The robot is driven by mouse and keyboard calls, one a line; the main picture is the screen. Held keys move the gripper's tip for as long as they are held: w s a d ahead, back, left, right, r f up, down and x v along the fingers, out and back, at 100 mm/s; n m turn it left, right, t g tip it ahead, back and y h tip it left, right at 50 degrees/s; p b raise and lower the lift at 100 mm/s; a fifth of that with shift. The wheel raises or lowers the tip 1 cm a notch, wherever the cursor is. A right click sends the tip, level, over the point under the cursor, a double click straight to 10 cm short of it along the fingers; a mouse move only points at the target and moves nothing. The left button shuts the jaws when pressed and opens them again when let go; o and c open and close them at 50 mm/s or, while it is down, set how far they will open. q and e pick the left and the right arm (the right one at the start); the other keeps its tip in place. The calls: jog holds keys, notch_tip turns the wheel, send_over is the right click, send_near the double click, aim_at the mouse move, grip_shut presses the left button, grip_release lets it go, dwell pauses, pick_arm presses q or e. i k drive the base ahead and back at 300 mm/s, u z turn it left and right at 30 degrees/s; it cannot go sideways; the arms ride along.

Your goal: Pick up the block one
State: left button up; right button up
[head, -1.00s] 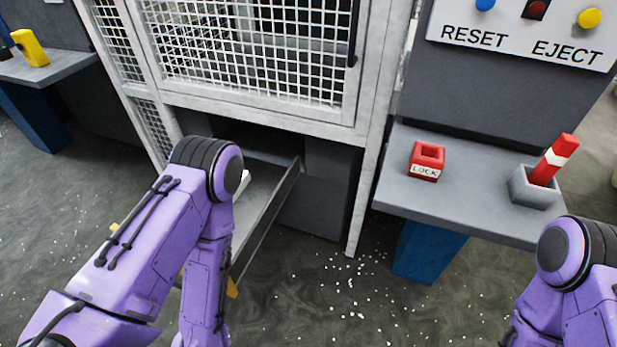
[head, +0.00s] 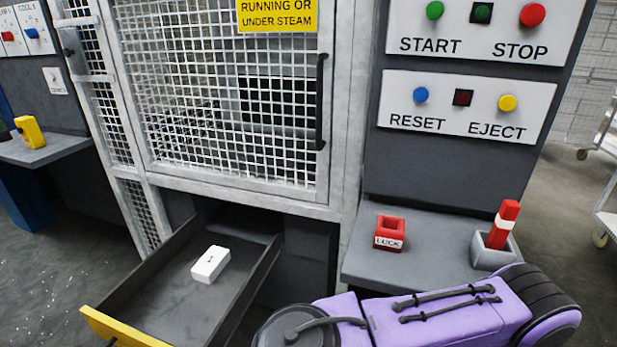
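A white block (head: 210,264) with a small dark mark on top, too small to read for certain, lies in the open grey drawer (head: 165,345) below the press. It sits towards the right side of the drawer floor, apart from the walls. Neither of my grippers is in view. My purple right arm crosses the bottom right of the head view, right of the drawer, and its gripper end is out of frame. My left arm is out of view.
A mesh press door (head: 225,120) stands above the drawer. To the right, a grey shelf (head: 430,250) holds a red LOCK box (head: 390,233) and a grey holder (head: 492,252) with a red-and-white stick (head: 503,224). Panels with buttons (head: 465,106) rise behind. A yellow object (head: 30,132) stands at far left.

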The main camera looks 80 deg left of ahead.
aim_at(207, 269)
jog(key=z, duration=0.15)
jog(key=k, duration=2.2)
jog(key=u, duration=1.85)
